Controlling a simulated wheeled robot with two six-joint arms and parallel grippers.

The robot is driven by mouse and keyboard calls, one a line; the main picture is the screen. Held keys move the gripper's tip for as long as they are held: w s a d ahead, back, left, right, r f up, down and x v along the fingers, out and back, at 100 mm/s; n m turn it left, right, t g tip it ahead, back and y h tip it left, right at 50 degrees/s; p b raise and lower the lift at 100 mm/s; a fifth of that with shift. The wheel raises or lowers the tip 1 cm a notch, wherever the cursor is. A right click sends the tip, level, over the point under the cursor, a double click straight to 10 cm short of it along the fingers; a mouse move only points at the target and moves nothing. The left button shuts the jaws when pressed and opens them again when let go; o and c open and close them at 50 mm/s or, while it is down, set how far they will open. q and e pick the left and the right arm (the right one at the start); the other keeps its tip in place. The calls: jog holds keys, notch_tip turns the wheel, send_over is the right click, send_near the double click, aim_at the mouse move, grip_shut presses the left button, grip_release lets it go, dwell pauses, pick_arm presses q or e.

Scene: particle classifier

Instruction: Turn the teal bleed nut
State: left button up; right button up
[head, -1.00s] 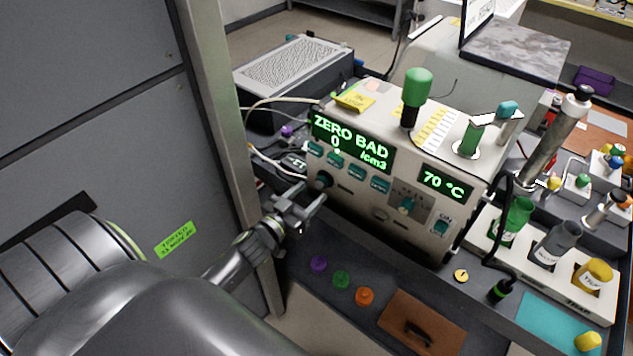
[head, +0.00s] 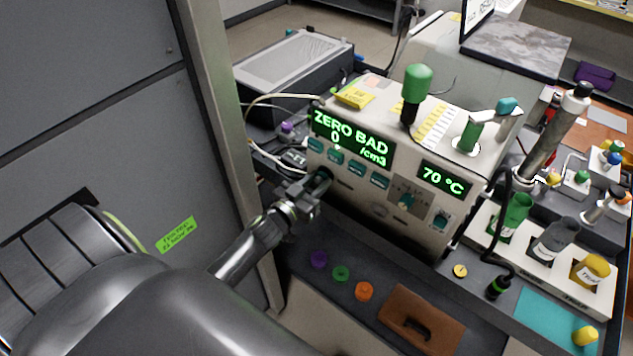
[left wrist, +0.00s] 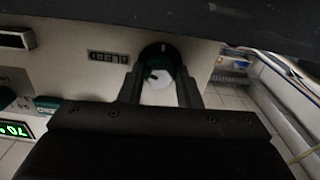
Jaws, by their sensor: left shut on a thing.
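The teal bleed nut (head: 319,180) sits low on the left part of the cream instrument's front face, partly hidden by my left gripper (head: 313,190). In the left wrist view the nut (left wrist: 161,62) shows between the two dark fingers, a dark teal ring around a pale centre with a dark mark. One finger is on each side of it, and the gripper is shut on it. An upside-down BLEED label (left wrist: 108,57) is beside it. My right gripper is not in view.
A grey cabinet (head: 110,110) stands close on the left.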

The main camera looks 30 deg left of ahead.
pick_arm(q)
jog(key=shift+m, duration=0.3)
jog(key=m, duration=0.2)
jog(key=shift+m, duration=0.3)
jog(key=m, duration=0.3)
jog(key=shift+m+b, duration=0.3)
jog(key=shift+b, duration=0.05)
jog(key=m, duration=0.4)
jog(key=shift+f+b, duration=0.1)
jog(key=shift+b, duration=0.2)
jog(key=shift+f+m, duration=0.1)
jog(key=shift+m, duration=1.5)
jog(key=o, duration=1)
